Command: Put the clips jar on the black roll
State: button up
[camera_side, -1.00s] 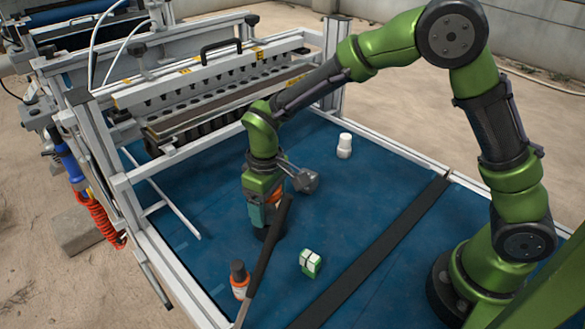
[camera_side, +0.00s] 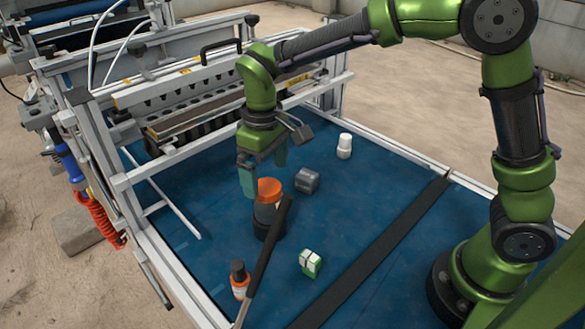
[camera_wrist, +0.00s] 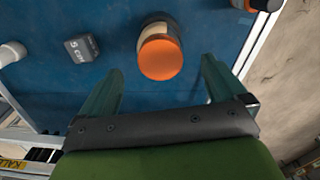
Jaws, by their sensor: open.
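The clips jar (camera_side: 265,212) has an orange lid and a clear, darkish body. It stands upright on the black roll (camera_side: 268,232), which shows as a dark round base under it. In the wrist view the jar's orange lid (camera_wrist: 160,58) lies just beyond the fingertips, near the middle. My gripper (camera_side: 264,175) is open and empty above the jar, with its teal fingers spread. In the wrist view my gripper (camera_wrist: 160,76) shows the lid between and ahead of its two fingers, with gaps on both sides. The roll is mostly hidden by the jar and a dark bar.
A dark bar (camera_side: 268,255) slants in front of the roll. A grey block (camera_side: 307,180) and a white bottle (camera_side: 344,147) stand behind right. A green-white box (camera_side: 310,263) and an orange-labelled bottle (camera_side: 239,281) are nearer the camera. The seeder frame (camera_side: 180,110) is behind left.

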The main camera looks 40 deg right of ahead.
notch_tip(320, 180, up, 2)
jog(key=shift+r, duration=0.15)
jog(key=shift+d+r, duration=0.1)
jog(key=shift+r, duration=0.25)
jog(key=s+d+r+m+t+y, duration=0.1)
jog(key=s+d+r+m+t, duration=0.2)
jog(key=s+d, duration=0.3)
jog(key=s+d+r+m+t+y, duration=0.1)
jog(key=s+d+r+m+t, duration=0.2)
jog(key=s+d, duration=0.3)
jog(key=s+m+t, duration=0.1)
jog(key=s, duration=0.3)
jog(key=shift+s+d+r, duration=0.2)
jog(key=shift+s+d, duration=0.05)
